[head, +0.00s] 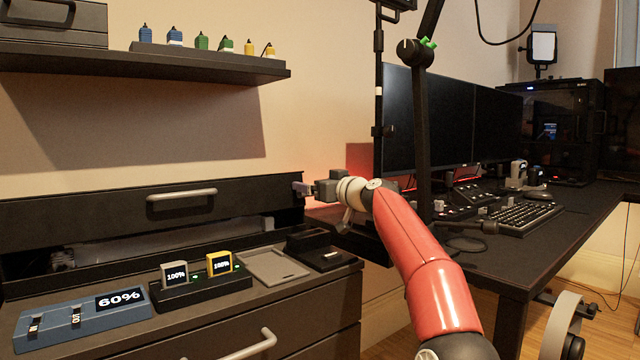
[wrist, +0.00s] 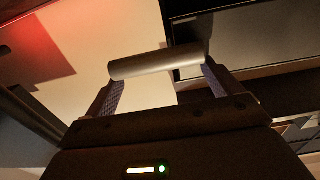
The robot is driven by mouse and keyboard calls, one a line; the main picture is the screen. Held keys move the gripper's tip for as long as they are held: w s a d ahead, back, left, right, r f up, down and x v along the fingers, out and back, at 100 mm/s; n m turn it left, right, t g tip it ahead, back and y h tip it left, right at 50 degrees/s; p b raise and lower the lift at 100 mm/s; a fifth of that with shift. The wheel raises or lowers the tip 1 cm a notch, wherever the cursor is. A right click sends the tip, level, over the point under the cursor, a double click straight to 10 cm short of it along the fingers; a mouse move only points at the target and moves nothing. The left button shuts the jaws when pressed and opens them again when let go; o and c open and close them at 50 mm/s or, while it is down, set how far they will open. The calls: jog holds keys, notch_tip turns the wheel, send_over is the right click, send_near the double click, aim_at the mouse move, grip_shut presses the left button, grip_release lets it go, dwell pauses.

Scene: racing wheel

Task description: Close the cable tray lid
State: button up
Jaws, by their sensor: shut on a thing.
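The cable tray lid (head: 90,216) is a long black panel with a grey bar handle (head: 181,195), in the left of the head view. It stands raised, and an open gap shows below it. Inside the tray (head: 150,246) a pale, blurred shape shows. My gripper (head: 300,188) is at the lid's right end, well right of that handle. In the wrist view, a grey cylindrical bar (wrist: 158,62) spans between my two purple-padded fingers, which are shut on it. I cannot tell what that bar belongs to, or whether the fingers touch the lid.
A blue box marked 60% (head: 85,318), a charger with two batteries (head: 190,288), a grey tray (head: 272,267) and a black box (head: 322,254) stand on the cabinet top in front. A shelf (head: 150,62) hangs above. A monitor arm (head: 424,130) rises beside my arm.

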jog(key=o, duration=1.1)
jog(key=shift+w+a+f, duration=0.15)
jog(key=shift+w+f, duration=0.15)
jog(key=shift+f, duration=0.25)
jog(key=b+v, duration=0.3)
jog(key=v, duration=0.5)
jog(key=shift+d+r, duration=0.3)
jog(key=shift+r, duration=0.1)
jog(key=shift+s, duration=0.1)
